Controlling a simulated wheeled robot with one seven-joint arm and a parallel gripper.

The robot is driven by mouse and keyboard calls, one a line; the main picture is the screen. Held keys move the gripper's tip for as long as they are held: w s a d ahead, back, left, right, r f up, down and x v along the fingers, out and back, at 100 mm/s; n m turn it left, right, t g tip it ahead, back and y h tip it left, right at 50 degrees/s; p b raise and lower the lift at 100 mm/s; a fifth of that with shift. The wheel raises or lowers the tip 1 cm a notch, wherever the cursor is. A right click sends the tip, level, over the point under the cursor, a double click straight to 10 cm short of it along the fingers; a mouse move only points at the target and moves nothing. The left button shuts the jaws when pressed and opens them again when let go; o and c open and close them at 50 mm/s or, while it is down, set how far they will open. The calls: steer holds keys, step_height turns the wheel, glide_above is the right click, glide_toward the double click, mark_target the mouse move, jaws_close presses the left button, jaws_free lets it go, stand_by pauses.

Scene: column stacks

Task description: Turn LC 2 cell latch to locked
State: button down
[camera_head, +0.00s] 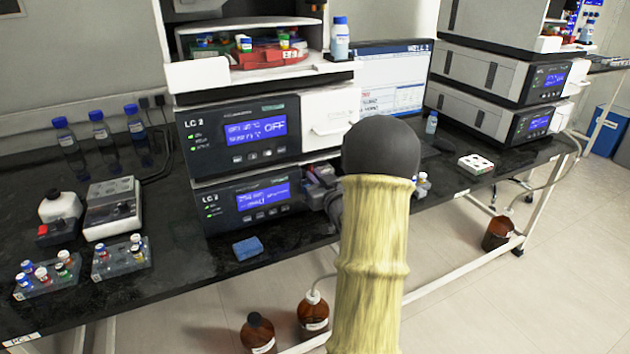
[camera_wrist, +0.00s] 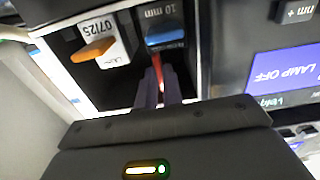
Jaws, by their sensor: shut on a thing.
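In the wrist view my gripper (camera_wrist: 158,88) has its two fingers close together on a thin red lever (camera_wrist: 157,66), which looks like the cell latch. The lever stands in an open bay, just below a blue handle (camera_wrist: 167,37) with a "10 mm" label. The fingers hide much of the lever, so I cannot tell its exact angle. In the head view the LC 2 stack (camera_head: 240,175) stands on the bench, with an open bay at the right of its lower unit. My arm covers part of that bay, and the fingertips are hidden there.
An orange handle (camera_wrist: 92,50) sits beside the blue one in the wrist view. A "LAMP OFF" screen (camera_wrist: 285,72) is at the right. In the head view a blue block (camera_head: 248,248) lies before the stack, and vial racks (camera_head: 122,260) stand at the left.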

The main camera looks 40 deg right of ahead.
steer(key=shift+f, duration=0.1)
steer(key=c, duration=1.5)
jaws_free()
steer(key=shift+c, duration=0.2)
steer(key=shift+s, duration=0.15)
steer(key=b+v, duration=0.1)
steer(key=v, duration=1.6)
